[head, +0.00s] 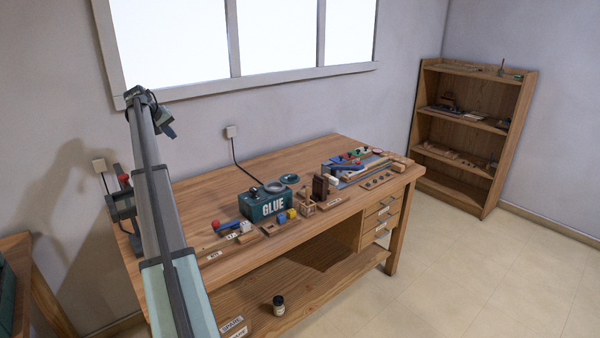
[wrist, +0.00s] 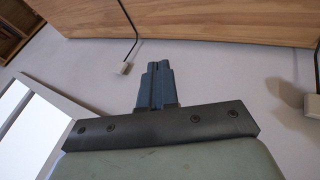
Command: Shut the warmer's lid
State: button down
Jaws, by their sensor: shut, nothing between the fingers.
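The warmer is a dark teal box (head: 265,205) marked GLUE, standing on the workbench among small parts. A round grey-rimmed top (head: 274,187) shows on it. A teal ring-like disc (head: 289,178) is at its back right; it may be the raised lid, but it is too small to tell whether it is joined to the box. My gripper (wrist: 158,68) is shut and empty in the wrist view, in front of bare wall. It is well away from the warmer, which is out of the wrist view.
The wooden workbench (head: 190,198) holds a red-tipped blue tool (head: 228,226), a dark block (head: 320,188) and small wooden parts close around the warmer. A cord runs from a wall socket (head: 231,131) to behind the warmer. The bench's back left is mostly clear.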

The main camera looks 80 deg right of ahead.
jog(key=s+d+f+y, duration=0.2)
jog(key=s+d, duration=0.1)
jog(key=s, duration=0.3)
jog(key=s+d+f+y, duration=0.1)
jog(key=s+d+f, duration=0.1)
jog(key=s, duration=0.4)
jog(key=n+t+y, duration=0.2)
jog(key=t+y, duration=0.3)
jog(key=t, duration=0.4)
send_near(298, 177)
jog(key=s+d+r, duration=0.3)
jog(key=s, duration=0.1)
jog(key=shift+w+a+f, duration=0.55)
jog(key=shift+w+f, duration=0.75)
jog(key=shift+w, duration=0.05)
jog(key=shift+w+a+f, duration=0.55)
jog(key=shift+w+f, duration=0.75)
jog(key=shift+w, duration=0.05)
jog(key=shift+w+a+f, duration=0.55)
jog(key=shift+w+f, duration=0.75)
jog(key=shift+w, duration=0.05)
jog(key=shift+w+a, duration=0.1)
jog(key=w+a, duration=0.6)
